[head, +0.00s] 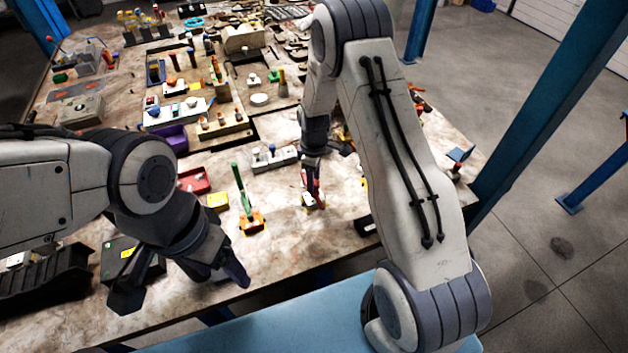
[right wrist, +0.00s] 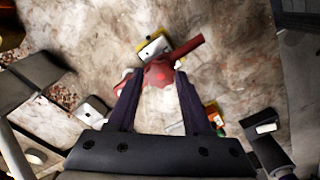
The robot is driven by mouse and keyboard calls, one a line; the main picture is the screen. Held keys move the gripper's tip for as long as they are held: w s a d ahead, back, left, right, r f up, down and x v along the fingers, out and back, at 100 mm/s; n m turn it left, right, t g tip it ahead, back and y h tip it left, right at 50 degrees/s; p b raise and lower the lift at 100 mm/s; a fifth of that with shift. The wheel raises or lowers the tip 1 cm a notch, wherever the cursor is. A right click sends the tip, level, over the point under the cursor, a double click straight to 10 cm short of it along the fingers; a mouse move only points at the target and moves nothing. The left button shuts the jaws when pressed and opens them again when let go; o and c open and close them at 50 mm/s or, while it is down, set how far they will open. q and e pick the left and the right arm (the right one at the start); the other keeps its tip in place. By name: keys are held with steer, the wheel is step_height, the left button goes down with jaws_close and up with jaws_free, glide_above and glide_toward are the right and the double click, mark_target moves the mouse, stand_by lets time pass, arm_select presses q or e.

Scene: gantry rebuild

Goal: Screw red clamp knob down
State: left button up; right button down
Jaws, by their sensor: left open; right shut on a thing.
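The red clamp knob (right wrist: 160,74), with a red bar sticking out to the upper right, sits between the fingers of my right gripper (right wrist: 157,80) in the right wrist view. The gripper is shut on it. A white and yellow block (right wrist: 153,47) shows just beyond the knob. In the head view the red knob (head: 309,180) and my right gripper (head: 313,168) are over the worktable, right of the middle, with a small pale base below; my arm partly hides the area. My left gripper (head: 183,285) is open and empty near the table's front edge.
A green-handled orange clamp (head: 251,222) stands to the left of the knob. A red tray (head: 194,181), a yellow block (head: 217,201) and a grey block with knobs (head: 270,160) are nearby. The marbled tabletop (head: 305,240) is bare in front of the knob.

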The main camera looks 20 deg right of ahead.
steer(key=shift+m+b, duration=0.3)
steer(key=shift+m, duration=0.9)
steer(key=shift+c, duration=2.4)
jaws_free()
steer(key=shift+r, duration=0.55)
step_height(320, 180, up, 10)
steer(key=b, duration=0.3)
steer(key=shift+f, duration=0.25)
